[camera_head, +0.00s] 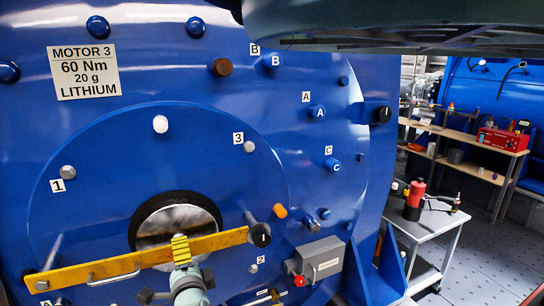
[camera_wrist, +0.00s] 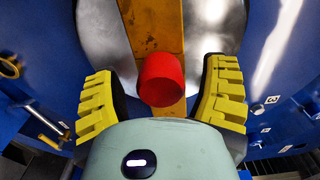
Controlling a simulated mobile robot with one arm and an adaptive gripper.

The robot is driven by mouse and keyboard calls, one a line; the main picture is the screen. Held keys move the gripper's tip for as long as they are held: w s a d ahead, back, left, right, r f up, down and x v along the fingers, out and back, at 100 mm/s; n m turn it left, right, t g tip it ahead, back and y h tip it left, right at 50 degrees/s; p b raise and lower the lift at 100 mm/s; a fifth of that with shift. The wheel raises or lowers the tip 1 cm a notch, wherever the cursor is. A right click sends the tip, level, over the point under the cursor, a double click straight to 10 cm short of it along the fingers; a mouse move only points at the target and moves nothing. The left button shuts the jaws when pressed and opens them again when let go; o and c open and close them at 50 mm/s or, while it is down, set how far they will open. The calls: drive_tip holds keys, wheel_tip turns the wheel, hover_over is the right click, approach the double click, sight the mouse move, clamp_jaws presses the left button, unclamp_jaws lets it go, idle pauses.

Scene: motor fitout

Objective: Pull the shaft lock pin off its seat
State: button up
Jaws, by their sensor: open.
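A yellow lock bar (camera_head: 110,268) crosses the motor's round face in front of the shiny shaft end (camera_head: 172,222). In the wrist view a red knob (camera_wrist: 161,80), which looks like the shaft lock pin, stands on the yellow bar (camera_wrist: 155,28). My gripper (camera_wrist: 158,98) is open, with one yellow padded finger on each side of the knob and a gap on both sides. In the head view my gripper (camera_head: 181,250) is in front of the bar below the shaft end and hides the knob. How the pin sits in the bar is hidden.
The bar has a metal handle (camera_head: 113,278) and a black knob (camera_head: 260,235) at its right end. A grey box (camera_head: 318,262) with a red knob sits on the motor at lower right. A white cart (camera_head: 425,222) stands farther right, beside open floor.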

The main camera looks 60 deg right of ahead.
idle(0.9)
clamp_jaws()
idle(0.4)
drive_tip(key=shift+r, duration=0.1)
drive_tip(key=p+v, duration=0.4)
drive_tip(key=v, duration=0.2)
idle(1.1)
drive_tip(key=shift+s, duration=0.1)
idle(0.3)
drive_tip(key=shift+s+a+p, duration=0.35)
drive_tip(key=shift+s+a, duration=0.05)
drive_tip(key=shift+s, duration=0.2)
drive_tip(key=shift+s, duration=0.1)
